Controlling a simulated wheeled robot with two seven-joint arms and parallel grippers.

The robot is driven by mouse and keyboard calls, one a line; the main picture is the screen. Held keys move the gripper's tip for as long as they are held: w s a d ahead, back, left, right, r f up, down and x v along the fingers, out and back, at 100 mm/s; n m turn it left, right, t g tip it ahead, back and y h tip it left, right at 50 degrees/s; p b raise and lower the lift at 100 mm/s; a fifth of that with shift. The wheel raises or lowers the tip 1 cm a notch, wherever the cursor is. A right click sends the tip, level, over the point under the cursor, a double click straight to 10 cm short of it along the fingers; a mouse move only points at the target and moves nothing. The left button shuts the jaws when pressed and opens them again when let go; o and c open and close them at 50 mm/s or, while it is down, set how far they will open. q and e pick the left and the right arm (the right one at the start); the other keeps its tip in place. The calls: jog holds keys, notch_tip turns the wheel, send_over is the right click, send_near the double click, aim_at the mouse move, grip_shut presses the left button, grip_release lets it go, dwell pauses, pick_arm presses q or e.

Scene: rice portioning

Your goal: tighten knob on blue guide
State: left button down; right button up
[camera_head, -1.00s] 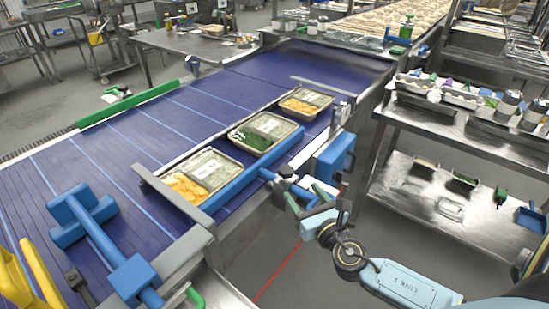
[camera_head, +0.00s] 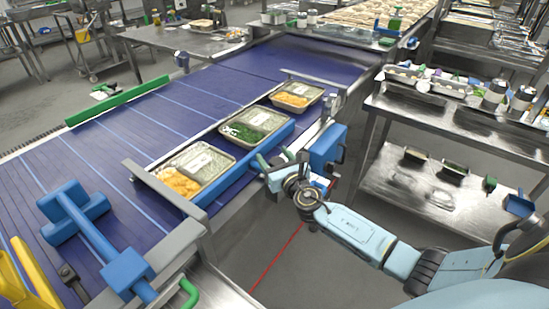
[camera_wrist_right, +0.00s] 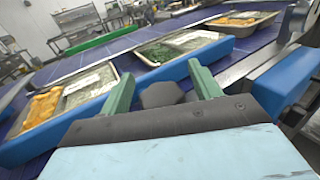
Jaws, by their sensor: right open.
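The blue guide (camera_head: 243,166) is a long straight bar along the near side of three trays on the conveyor; it also shows in the right wrist view (camera_wrist_right: 146,84). A dark knob (camera_wrist_right: 160,94) sits between my right gripper's fingers in that view, on the guide's near side. My right gripper (camera_head: 268,160) has green fingers and is open, with one finger on each side of the knob. I cannot tell whether they touch it. In the head view the gripper and wrist mostly hide the knob. My left gripper is not in view.
Food trays (camera_head: 195,165) stand on the blue conveyor belt (camera_head: 140,125). Grey crossbars stand at both ends of the tray row. A blue box (camera_head: 326,146) is close beside my right wrist. A blue T-shaped fixture (camera_head: 95,240) is at left. Steel shelves (camera_head: 440,118) stand at right.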

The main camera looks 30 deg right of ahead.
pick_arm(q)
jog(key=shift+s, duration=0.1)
pick_arm(e)
jog(key=shift+c, duration=1.3)
jog(key=c, duration=0.7)
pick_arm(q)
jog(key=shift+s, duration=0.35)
